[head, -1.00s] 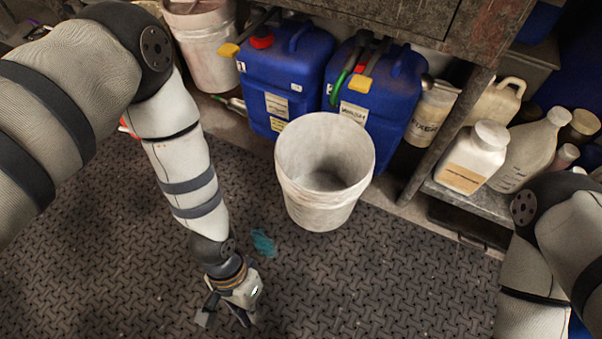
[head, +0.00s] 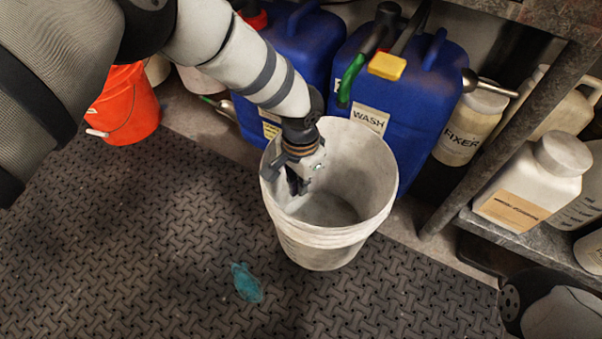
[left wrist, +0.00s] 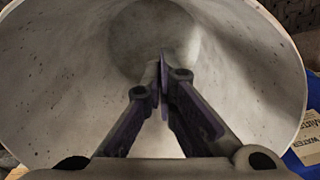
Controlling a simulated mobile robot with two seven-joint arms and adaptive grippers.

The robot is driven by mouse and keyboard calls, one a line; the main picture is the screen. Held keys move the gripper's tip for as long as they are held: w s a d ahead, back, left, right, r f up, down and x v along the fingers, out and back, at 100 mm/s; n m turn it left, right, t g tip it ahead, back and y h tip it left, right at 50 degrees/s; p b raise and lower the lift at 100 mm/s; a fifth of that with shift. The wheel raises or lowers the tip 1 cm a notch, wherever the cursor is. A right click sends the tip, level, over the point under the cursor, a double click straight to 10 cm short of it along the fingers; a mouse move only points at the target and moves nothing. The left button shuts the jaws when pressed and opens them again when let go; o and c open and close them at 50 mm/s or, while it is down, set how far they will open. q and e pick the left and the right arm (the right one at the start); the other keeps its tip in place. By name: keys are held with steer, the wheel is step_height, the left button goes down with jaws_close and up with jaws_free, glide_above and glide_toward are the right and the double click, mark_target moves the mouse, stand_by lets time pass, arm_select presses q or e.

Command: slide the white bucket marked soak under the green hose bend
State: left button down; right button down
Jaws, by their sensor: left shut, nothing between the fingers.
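The white bucket (head: 335,255) stands upright on the floor mat in front of the blue containers; no soak mark is readable on the side I see. It looks empty. My left gripper (head: 298,188) is shut and empty, its fingers pointing down at the left part of the bucket's mouth. In the left wrist view, the shut fingers (left wrist: 163,65) point into the bucket (left wrist: 235,75), whose inner wall surrounds them. I cannot tell whether they touch it. The green hose bend (head: 347,85) hangs at the blue container marked WASH, behind the bucket. My right gripper is out of view.
A teal crumpled thing (head: 246,283) lies on the mat (head: 150,230) in front of the bucket. An orange bucket (head: 125,105) stands at the left. A bottle marked FIXER (head: 468,125) and a shelf leg (head: 500,135) are to the right. The front left floor is clear.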

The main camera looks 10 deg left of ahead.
mark_target(278, 207)
arm_select(q)
steer(key=shift+s+a+f+p, duration=0.1)
steer(key=shift+s+a+f, duration=0.2)
steer(key=shift+s, duration=0.25)
steer(key=shift+s+a+f+p, duration=0.2)
steer(key=shift+s+a, duration=0.25)
steer(key=shift+s, duration=0.15)
steer(key=shift+s+a+f+p, duration=0.1)
steer(key=shift+s+a+f, duration=0.2)
steer(key=shift+s, duration=0.25)
steer(key=shift+a+r, duration=0.1)
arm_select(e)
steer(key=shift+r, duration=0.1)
